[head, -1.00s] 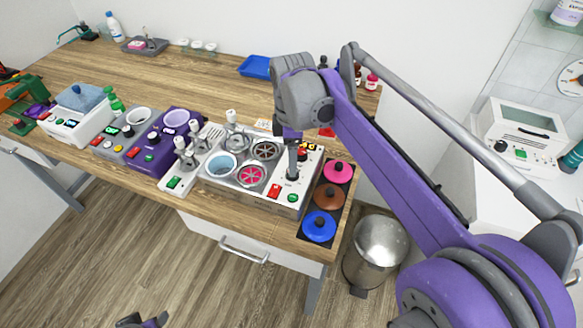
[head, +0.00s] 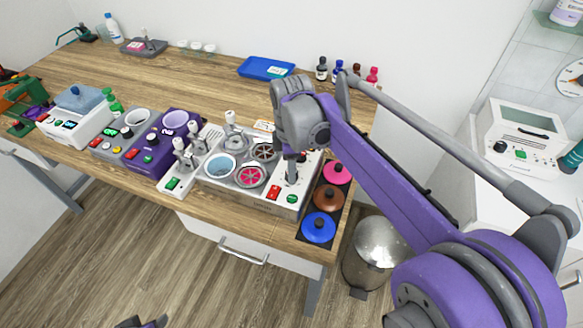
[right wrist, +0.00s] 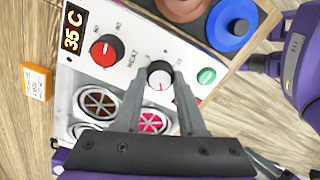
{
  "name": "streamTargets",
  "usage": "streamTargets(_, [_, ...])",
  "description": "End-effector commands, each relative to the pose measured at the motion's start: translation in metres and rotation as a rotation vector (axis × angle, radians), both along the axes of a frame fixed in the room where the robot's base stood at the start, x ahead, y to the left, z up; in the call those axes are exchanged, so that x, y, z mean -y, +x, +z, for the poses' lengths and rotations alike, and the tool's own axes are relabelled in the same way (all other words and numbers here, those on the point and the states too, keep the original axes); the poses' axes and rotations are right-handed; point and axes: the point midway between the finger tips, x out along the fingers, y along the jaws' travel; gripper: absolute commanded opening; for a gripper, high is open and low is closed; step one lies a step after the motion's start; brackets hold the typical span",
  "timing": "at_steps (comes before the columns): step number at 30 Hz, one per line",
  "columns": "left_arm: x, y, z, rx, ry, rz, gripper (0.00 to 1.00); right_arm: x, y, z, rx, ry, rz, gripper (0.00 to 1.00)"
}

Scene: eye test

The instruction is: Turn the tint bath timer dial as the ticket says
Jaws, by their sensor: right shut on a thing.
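The tint bath (head: 220,186) is a white machine with several round wells, at the front right of the wooden table. Its timer dial (right wrist: 160,72), a round knob with a pale cap and red pointer line, shows in the right wrist view. The pointer is toward the bottom of that picture; its scale marks are too small to read. My right gripper (right wrist: 158,82) is shut on the dial, one finger on each side. The right gripper also shows from above in the head view (head: 291,178). My left gripper (head: 142,322) barely shows at the bottom edge; its jaws are unclear.
A red HEAT knob (right wrist: 104,51) and a green button (right wrist: 206,76) flank the dial; a display (right wrist: 73,27) reads 35 C. A small orange labelled item (right wrist: 37,82) lies behind the machine; its text is unreadable. Lidded pots (head: 319,228) stand at the right. A bin (head: 375,250) stands below.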

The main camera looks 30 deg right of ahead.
Motion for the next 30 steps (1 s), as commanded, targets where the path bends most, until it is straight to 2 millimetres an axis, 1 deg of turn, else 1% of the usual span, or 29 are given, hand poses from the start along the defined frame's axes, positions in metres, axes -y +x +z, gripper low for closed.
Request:
streamTargets(8, [0.0,0.0,0.0001,0.0,0.0,0.0,0.5,0.0001,0.0,0.0002,0.0,0.0,-0.005,0.0])
streamTargets(14, [0.0,0.0003,0.0013,0.001,0.0,0.0,0.5,0.0001,0.0,0.0004,0.0,0.0,-0.054,0.0])
streamTargets(20, [0.0,0.0009,0.0034,0.002,0.0,0.0,0.5,0.0002,0.0001,0.0005,0.0,0.0,-0.177,0.0])
streamTargets(30, [0.0,0.002,0.008,0.004,0.0,0.0,0.5,0.0002,0.0002,0.0008,0.0,0.0,-0.489,0.0])
